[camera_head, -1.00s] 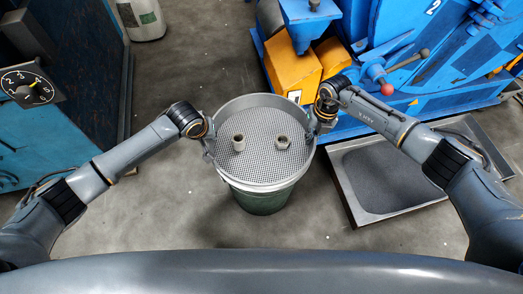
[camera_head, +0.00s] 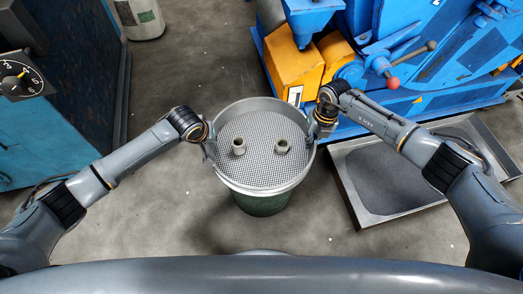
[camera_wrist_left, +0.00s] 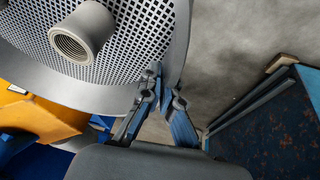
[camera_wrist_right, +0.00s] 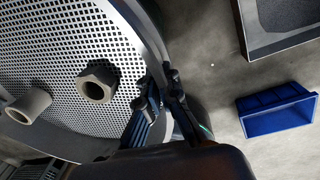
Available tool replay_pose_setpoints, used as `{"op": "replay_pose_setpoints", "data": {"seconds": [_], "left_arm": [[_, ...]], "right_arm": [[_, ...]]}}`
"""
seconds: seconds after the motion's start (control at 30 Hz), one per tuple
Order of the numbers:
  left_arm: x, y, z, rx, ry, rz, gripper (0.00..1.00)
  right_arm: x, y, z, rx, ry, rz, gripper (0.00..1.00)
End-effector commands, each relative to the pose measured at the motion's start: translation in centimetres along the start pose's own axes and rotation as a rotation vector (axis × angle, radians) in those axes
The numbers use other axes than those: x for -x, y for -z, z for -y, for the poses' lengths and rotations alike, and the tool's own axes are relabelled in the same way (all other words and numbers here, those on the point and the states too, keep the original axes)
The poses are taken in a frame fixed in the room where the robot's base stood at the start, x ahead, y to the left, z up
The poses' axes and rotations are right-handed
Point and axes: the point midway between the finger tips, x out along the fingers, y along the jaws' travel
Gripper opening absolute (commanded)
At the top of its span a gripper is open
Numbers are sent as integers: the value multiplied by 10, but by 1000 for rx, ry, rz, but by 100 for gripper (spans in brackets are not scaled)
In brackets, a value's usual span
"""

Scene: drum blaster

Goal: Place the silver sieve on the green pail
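The silver sieve (camera_head: 262,172) is a round pan with a mesh bottom, held roughly level over the green pail (camera_head: 262,203). Two metal fittings, a round one (camera_head: 238,147) and a hex one (camera_head: 282,146), stand on the mesh. My left gripper (camera_wrist_left: 165,90) is shut on the sieve's left rim, with a finger on each side of the wall. My right gripper (camera_wrist_right: 162,82) is shut on the right rim in the same way. The sieve hides the pail's mouth; I cannot tell whether they touch.
A metal tray of dark grit (camera_head: 385,180) lies on the floor at right. The blue machine (camera_head: 440,65) with yellow blocks (camera_head: 295,72) stands behind. A blue cabinet (camera_head: 60,130) is at left. A blue bin (camera_wrist_right: 278,108) shows in the right wrist view.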

Motion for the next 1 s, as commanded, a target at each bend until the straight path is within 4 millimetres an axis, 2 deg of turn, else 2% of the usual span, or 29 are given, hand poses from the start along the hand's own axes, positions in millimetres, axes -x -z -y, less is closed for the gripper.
{"op": "replay_pose_setpoints", "data": {"seconds": [0.07, 0.1, 0.2, 0.5, 0.63, 0.77, 1.0], "left_arm": [[-5, 0, 3, 1, 5, -4, 0], [-3, -1, 4, 1, 7, -1, 10], [-3, -1, 3, 1, 5, 0, 28], [-2, -1, 1, 0, 1, 0, 28], [7, -1, 1, 0, 0, -1, 28], [28, -1, 1, 0, 0, -2, 28], [79, 0, 1, 0, 0, -3, 28]], "right_arm": [[-6, -1, 3, -3, 4, 2, 0], [-4, 0, 4, -3, 6, -1, 10], [-3, 0, 3, -3, 5, -1, 28], [-3, 0, 1, -1, 2, 0, 28], [-3, 0, 1, 0, 1, 0, 28], [-3, 0, 1, 0, 1, 0, 28], [-3, 0, 0, 0, 0, 0, 28]]}}
